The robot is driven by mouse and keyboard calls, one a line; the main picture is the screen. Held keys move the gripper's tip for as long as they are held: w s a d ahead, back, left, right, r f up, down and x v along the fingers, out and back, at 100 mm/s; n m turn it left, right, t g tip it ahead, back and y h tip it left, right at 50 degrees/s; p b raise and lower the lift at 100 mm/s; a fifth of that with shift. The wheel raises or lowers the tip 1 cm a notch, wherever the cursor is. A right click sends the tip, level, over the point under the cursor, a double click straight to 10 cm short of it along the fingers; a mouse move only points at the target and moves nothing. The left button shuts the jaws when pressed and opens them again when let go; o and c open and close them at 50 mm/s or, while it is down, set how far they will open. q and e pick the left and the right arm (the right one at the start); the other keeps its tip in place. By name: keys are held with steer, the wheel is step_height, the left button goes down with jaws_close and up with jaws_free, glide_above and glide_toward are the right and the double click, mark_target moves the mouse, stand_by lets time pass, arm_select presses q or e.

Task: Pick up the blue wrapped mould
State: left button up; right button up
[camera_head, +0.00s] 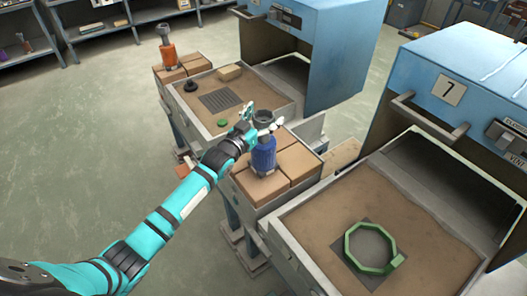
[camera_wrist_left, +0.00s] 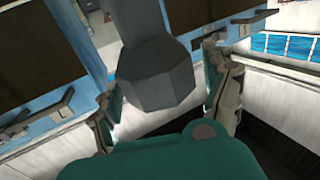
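The blue wrapped mould (camera_head: 263,157) stands upright on a block of tan bricks between the two furnace trays. A dark grey cup (camera_head: 263,117) tops it. My left gripper (camera_head: 262,127) is at the mould's upper part, just below the cup, with its pale fingers spread to either side. In the left wrist view a faceted grey part (camera_wrist_left: 155,75), seemingly the mould's cup, lies between the open fingers of my left gripper (camera_wrist_left: 168,105). A gap shows at the right finger; contact at the left finger cannot be told. My right gripper is not in view.
An orange wrapped mould (camera_head: 167,50) stands on bricks at the back. The near tray (camera_head: 310,215) holds a green octagonal ring (camera_head: 348,245). The far tray (camera_head: 255,85) holds a grate and small pieces. Blue furnaces (camera_head: 335,50) and (camera_head: 460,85) rise on the right.

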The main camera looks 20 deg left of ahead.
arm_select(q)
steer(key=c, duration=1.6)
steer(key=shift+r, duration=0.1)
jaws_close()
steer(key=shift+r, duration=0.1)
